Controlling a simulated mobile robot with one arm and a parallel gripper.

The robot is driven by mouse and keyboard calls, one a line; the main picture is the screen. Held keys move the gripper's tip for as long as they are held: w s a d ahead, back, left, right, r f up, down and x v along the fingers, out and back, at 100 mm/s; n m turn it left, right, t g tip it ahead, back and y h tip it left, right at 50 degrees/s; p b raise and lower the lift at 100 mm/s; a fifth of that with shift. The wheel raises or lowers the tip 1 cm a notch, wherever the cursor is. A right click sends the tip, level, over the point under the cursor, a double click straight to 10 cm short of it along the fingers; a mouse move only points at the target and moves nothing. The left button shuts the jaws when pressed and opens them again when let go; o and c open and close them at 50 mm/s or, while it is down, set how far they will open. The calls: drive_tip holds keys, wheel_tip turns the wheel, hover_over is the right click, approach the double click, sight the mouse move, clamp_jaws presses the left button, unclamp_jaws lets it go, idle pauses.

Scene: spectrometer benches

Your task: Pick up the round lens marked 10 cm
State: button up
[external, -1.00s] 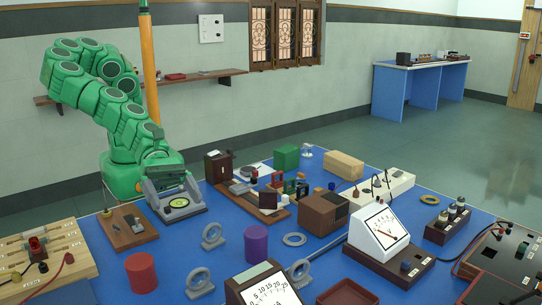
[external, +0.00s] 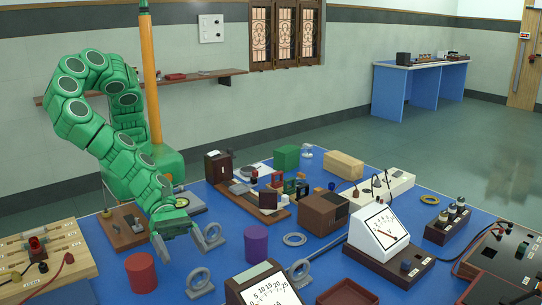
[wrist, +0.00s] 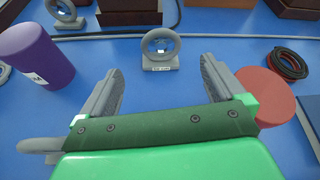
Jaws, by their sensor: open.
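A round lens in a grey ring mount (wrist: 160,61) stands upright beyond my fingertips in the wrist view. Its small white label seems to read 10 cm, but is blurred. It appears to be the front-left ring mount (external: 200,291) in the external view. My gripper (external: 182,248) is open and empty, pointing down over the blue table; its fingers also show in the wrist view (wrist: 161,72). The lens stands ahead of the gap, not between the fingers. Another grey ring mount (external: 214,245) stands close beside one finger. A third (external: 299,283) stands farther right.
A red cylinder (external: 141,273) and a purple cylinder (external: 256,244) stand on either side of the front-left lens. A meter (external: 262,286) is to its right. A cable (wrist: 110,36) runs behind it in the wrist view. Bare blue table lies around it.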

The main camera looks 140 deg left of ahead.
sight(195, 273)
drive_tip(key=shift+x, duration=3.8)
drive_tip(key=shift+d, duration=0.1)
drive_tip(key=c, duration=1.2)
